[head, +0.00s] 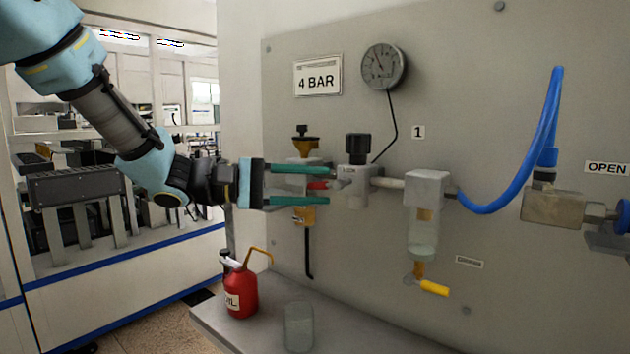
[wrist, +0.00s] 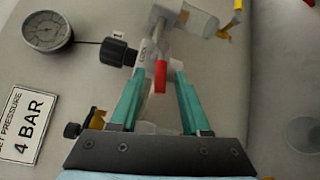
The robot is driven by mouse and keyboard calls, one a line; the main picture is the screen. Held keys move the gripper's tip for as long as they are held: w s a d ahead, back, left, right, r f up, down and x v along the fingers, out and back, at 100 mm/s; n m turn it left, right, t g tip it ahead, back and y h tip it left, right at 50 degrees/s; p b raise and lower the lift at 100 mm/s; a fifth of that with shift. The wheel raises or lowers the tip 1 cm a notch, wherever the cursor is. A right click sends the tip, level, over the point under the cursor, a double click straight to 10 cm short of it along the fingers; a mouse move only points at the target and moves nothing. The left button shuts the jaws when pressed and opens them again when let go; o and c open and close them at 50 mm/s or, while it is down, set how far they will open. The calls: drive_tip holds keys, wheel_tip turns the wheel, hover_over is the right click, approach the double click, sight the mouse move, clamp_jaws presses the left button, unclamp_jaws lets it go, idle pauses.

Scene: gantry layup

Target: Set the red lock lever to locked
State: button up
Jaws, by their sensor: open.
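The red lock lever (head: 318,185) sits on the left side of the regulator body (head: 355,186), which carries a black knob (head: 358,148) and a "LOCK" marking. In the wrist view the red lever (wrist: 161,75) points back toward my gripper, between and just beyond the fingertips. My gripper (head: 328,185) has two green fingers, one above and one below the lever in the head view. It also shows in the wrist view (wrist: 158,80), open, with a gap between each finger and the lever. I cannot tell the lever's exact lock state.
A brass filter unit (head: 305,148) stands behind the fingers. A gauge (head: 384,66), a "4 BAR" sign (head: 318,76) and a lubricator bowl (head: 423,238) are on the panel. A red oil can (head: 240,292) and a glass jar (head: 299,326) stand on the shelf below.

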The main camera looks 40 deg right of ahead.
drive_tip(key=shift+s+d, duration=0.15)
drive_tip(key=shift+d, duration=0.05)
clamp_jaws()
idle(0.3)
drive_tip(key=shift+f, duration=0.1)
